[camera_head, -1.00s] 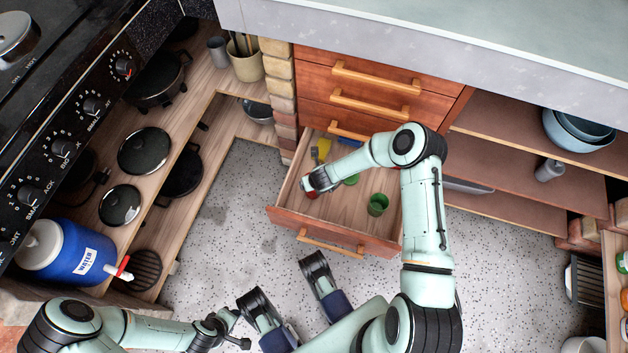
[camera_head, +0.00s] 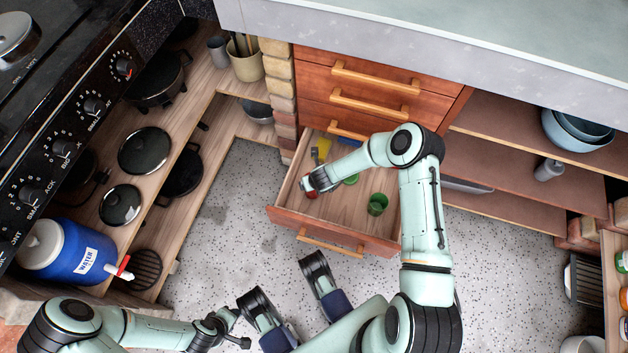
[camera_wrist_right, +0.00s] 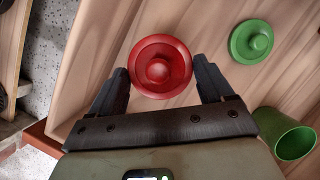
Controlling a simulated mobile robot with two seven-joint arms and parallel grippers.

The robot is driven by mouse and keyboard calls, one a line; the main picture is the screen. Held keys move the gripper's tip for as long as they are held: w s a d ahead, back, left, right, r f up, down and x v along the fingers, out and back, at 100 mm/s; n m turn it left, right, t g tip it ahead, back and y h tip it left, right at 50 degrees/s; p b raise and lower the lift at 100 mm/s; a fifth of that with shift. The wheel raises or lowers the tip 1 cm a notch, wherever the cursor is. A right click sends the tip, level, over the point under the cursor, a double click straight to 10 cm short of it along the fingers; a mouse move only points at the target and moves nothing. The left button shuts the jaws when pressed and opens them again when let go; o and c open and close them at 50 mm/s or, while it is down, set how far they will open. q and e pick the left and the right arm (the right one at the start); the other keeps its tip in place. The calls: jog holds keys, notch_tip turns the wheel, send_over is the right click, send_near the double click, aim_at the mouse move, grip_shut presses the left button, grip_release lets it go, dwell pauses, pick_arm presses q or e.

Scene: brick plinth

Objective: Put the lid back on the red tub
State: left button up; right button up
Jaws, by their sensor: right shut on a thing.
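My right gripper (camera_wrist_right: 160,85) is inside the open drawer, shut on a round red lid (camera_wrist_right: 160,68) with a knob in its middle. A finger is on each side of the lid. In the head view, only a bit of red (camera_head: 312,192) shows by the gripper, near the drawer's left front corner. The lid hides what is under it, so I cannot tell whether it sits on the red tub. My left gripper (camera_head: 238,330) is empty and open, low over the floor, away from the drawer.
The open drawer (camera_head: 330,230) also holds a green tub (camera_head: 377,204), a green lid (camera_head: 351,179) and a yellow thing (camera_head: 323,148). The drawer walls stand close to my right gripper. Shelves with pans (camera_head: 145,150) stand left. The speckled floor (camera_head: 225,220) is clear.

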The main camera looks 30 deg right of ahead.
dwell(0.3)
jog(key=o, duration=0.9)
jog(key=shift+r, duration=0.1)
jog(key=shift+r+p, duration=2.75)
jog(key=shift+r, duration=0.75)
jog(key=shift+f, duration=0.1)
grip_shut()
